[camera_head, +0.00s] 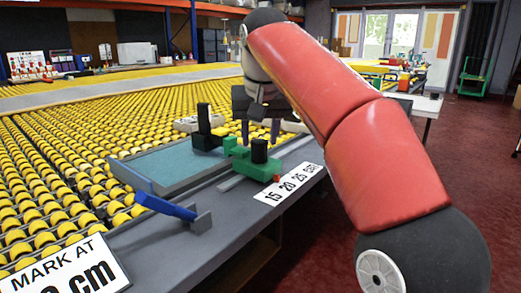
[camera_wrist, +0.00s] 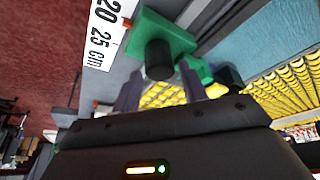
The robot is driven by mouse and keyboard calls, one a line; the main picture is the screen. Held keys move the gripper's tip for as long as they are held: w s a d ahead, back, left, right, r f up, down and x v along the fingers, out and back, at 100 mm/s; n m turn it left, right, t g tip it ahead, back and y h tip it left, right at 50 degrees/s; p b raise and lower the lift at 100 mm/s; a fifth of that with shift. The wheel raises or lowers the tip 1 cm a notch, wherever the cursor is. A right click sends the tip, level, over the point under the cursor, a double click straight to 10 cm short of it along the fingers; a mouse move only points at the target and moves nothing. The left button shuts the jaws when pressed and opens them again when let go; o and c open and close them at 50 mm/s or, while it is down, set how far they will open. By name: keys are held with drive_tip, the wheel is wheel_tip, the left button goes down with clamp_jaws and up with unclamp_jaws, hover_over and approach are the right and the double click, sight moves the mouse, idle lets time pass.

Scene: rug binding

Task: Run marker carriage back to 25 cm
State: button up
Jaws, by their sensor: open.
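The marker carriage (camera_head: 241,163) is a green block with an upright black knob (camera_head: 259,151), on a grey rail beside the scale strip (camera_head: 291,184) marked 15, 20, 25 cm. In the wrist view the green carriage (camera_wrist: 152,34) has a small red pointer (camera_wrist: 128,22) nearer the 20 than the 25; I cannot read it exactly. My gripper (camera_head: 260,133) is open, pointing down just behind the knob in the head view. In the wrist view its fingers (camera_wrist: 160,75) spread either side of the knob's end (camera_wrist: 159,70); I cannot tell whether they reach around it.
A blue lever (camera_head: 165,206) and a sign reading "MARK AT", its number partly cut off (camera_head: 66,272), are at the near left. A black post (camera_head: 204,120) stands behind the carriage by a teal mat (camera_head: 170,165). Yellow rollers (camera_head: 60,150) cover the table beyond.

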drive_tip(key=shift+b+x, duration=0.3)
drive_tip(key=shift+x, duration=1.1)
clamp_jaws()
